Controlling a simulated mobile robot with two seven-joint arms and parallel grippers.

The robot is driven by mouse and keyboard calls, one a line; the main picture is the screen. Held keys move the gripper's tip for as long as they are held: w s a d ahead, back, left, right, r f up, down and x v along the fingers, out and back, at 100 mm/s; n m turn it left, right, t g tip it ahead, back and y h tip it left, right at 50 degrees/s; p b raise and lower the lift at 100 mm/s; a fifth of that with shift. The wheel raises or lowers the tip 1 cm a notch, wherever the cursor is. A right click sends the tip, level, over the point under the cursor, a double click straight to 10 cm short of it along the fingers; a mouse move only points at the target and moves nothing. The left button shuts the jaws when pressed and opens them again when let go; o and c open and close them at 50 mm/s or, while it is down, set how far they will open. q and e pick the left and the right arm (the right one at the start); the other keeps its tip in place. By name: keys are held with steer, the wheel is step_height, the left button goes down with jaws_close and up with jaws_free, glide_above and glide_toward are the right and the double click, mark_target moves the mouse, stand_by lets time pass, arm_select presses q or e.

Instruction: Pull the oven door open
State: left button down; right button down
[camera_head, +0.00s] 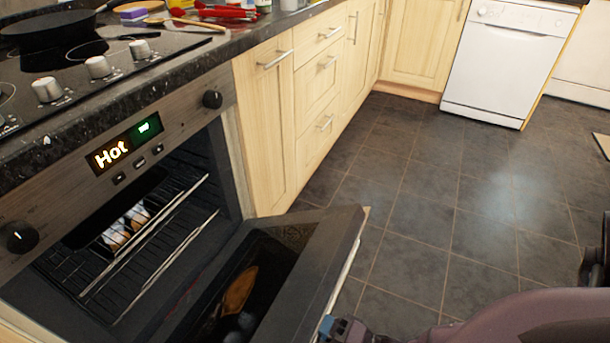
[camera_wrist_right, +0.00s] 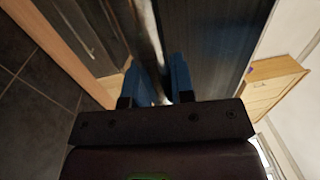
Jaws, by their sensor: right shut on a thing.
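The oven door (camera_head: 322,262) hangs partly open, tilted down and out, with the dark oven cavity showing behind it. Its pale bar handle (camera_head: 345,265) runs along the door's outer side. My right gripper (camera_head: 326,328) is at the bottom edge of the head view, by the near part of the handle. In the right wrist view its blue fingers (camera_wrist_right: 160,78) stand on either side of the bar handle (camera_wrist_right: 149,35), shut on it. My left gripper is in neither view.
The oven panel display reads "Hot" (camera_head: 112,153). Wire racks and some food (camera_head: 126,228) are inside. Wooden cabinets (camera_head: 268,120) adjoin the oven. A pan (camera_head: 48,28) sits on the hob. The tiled floor (camera_head: 440,225) beyond the door is clear up to the white dishwasher (camera_head: 508,60).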

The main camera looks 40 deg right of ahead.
arm_select(q)
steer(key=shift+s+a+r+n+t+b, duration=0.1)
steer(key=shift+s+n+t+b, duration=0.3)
steer(key=shift+b, duration=0.4)
arm_select(e)
steer(key=s+d+f+t, duration=0.1)
steer(key=s+f, duration=0.1)
steer(key=f, duration=0.5)
steer(key=s+f+t+y, duration=0.1)
steer(key=s+f, duration=0.1)
steer(key=f, duration=0.5)
steer(key=shift+s+d+f, duration=0.3)
steer(key=shift+d, duration=0.05)
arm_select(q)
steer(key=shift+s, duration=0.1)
